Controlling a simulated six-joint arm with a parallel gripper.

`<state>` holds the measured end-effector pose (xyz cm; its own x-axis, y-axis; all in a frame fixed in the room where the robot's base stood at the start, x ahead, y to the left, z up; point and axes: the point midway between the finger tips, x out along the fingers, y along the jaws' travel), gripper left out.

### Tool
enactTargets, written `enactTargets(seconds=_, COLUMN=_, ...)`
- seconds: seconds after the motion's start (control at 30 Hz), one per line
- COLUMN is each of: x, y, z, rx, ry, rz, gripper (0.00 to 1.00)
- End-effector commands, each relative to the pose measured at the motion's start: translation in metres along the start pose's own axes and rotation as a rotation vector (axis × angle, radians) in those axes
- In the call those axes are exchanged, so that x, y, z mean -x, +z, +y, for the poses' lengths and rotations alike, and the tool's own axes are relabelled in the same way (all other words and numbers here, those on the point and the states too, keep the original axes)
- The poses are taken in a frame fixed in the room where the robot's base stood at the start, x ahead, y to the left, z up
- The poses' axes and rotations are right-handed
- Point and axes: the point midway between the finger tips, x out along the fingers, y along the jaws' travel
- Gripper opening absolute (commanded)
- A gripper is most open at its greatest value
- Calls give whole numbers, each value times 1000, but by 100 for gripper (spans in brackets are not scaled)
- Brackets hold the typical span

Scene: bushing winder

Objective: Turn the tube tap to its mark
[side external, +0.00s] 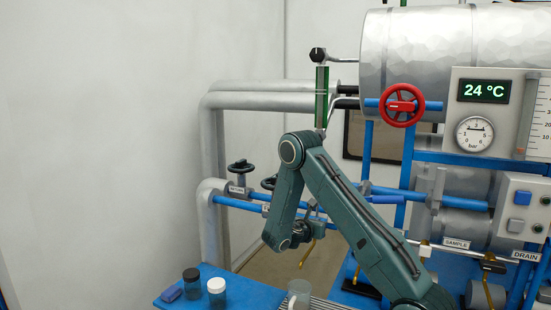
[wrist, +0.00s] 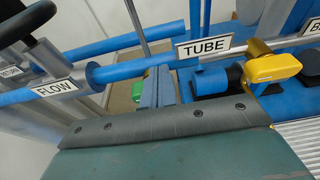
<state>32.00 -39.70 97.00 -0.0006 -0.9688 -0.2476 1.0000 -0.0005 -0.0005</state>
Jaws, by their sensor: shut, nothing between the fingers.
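In the wrist view a white TUBE label (wrist: 204,47) sits on a blue pipe. Just right of it is a tap with a yellow handle (wrist: 270,68) on a brass-coloured stem. I cannot make out a mark on it. My gripper (wrist: 157,76) is shut and empty; its grey fingers stand left of and below the label, apart from the yellow handle. In the side view my wrist (side external: 300,233) is low by the blue pipes, and the fingers are too small to tell clearly there.
A FLOW label (wrist: 54,87) and black handwheel (wrist: 32,20) are at left in the wrist view. In the side view a red handwheel (side external: 402,105) is above my arm. Jars (side external: 216,290) and a mug (side external: 299,294) stand low in front.

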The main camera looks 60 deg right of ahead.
Motion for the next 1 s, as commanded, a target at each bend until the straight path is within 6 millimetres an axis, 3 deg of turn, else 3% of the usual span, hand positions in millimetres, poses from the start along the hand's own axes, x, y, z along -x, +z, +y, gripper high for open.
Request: enactTargets(seconds=1.0, x=-2, y=-8, z=4, rx=0, ry=0, rz=0, gripper=0)
